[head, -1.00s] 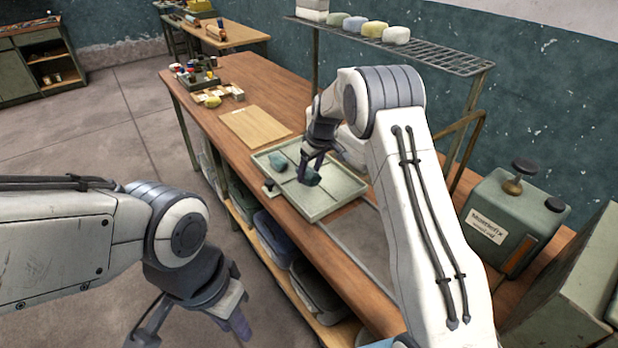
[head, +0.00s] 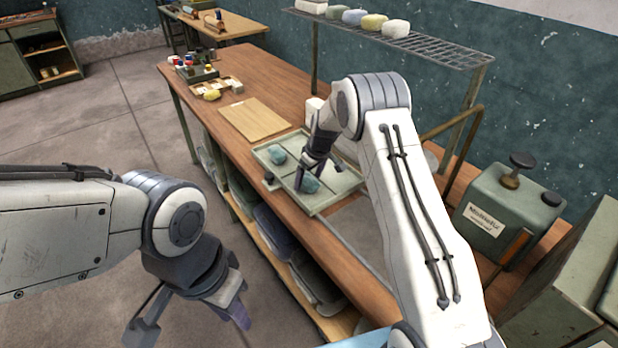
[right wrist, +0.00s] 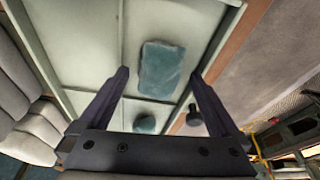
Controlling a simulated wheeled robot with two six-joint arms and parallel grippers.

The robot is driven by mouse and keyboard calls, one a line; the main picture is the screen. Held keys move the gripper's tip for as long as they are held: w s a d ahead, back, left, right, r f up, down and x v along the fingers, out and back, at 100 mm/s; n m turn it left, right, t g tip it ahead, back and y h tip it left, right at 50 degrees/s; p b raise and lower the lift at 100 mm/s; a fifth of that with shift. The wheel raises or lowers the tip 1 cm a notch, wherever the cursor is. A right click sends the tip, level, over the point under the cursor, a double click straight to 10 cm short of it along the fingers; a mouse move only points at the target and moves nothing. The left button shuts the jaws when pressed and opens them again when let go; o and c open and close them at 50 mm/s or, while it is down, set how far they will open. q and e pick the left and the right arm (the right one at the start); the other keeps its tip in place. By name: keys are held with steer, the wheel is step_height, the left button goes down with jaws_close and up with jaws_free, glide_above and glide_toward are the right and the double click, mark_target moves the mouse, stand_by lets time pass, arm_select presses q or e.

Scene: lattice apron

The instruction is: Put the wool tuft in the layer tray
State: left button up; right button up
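The layer tray (head: 342,181) is a shallow pale green tray with low dividers on the bench; it also fills much of the right wrist view (right wrist: 70,30). A teal wool tuft (head: 310,185) lies in its near right part, below my right gripper (head: 318,177). In the right wrist view this tuft (right wrist: 162,70) lies between the lines of the spread fingers, with gaps on both sides. A second teal lump (head: 278,155) lies in the tray's left part. My right gripper is open and empty. My left gripper (head: 190,318) hangs open and empty over the floor, left of the bench.
A dark knob (head: 268,180) stands at the tray's near left edge. A wooden board (head: 255,119) lies left of the tray. A rack shelf (head: 440,50) with several coloured blocks stands behind. A green canister (head: 505,215) is at the right. Bedding-like bundles fill the shelf below.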

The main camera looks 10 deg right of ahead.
mark_target(315, 186)
steer(key=shift+r, duration=0.2)
steer(key=b+v, duration=0.3)
steer(key=v, duration=0.7)
steer(key=s+a+r+g, duration=0.1)
steer(key=s+a+r, duration=0.5)
steer(key=s+a, duration=0.4)
steer(key=s+a+r+n+g, duration=0.1)
steer(key=s+a, duration=0.2)
steer(key=s, duration=0.7)
steer(key=s+a, duration=0.3)
steer(key=s, duration=0.7)
steer(key=s+d+f, duration=0.1)
steer(key=s+d, duration=0.1)
steer(key=s, duration=1)
steer(key=shift+f+g+h, duration=0.3)
steer(key=shift+f+g, duration=0.05)
steer(key=shift+g, duration=0.05)
steer(key=shift+w, duration=0.1)
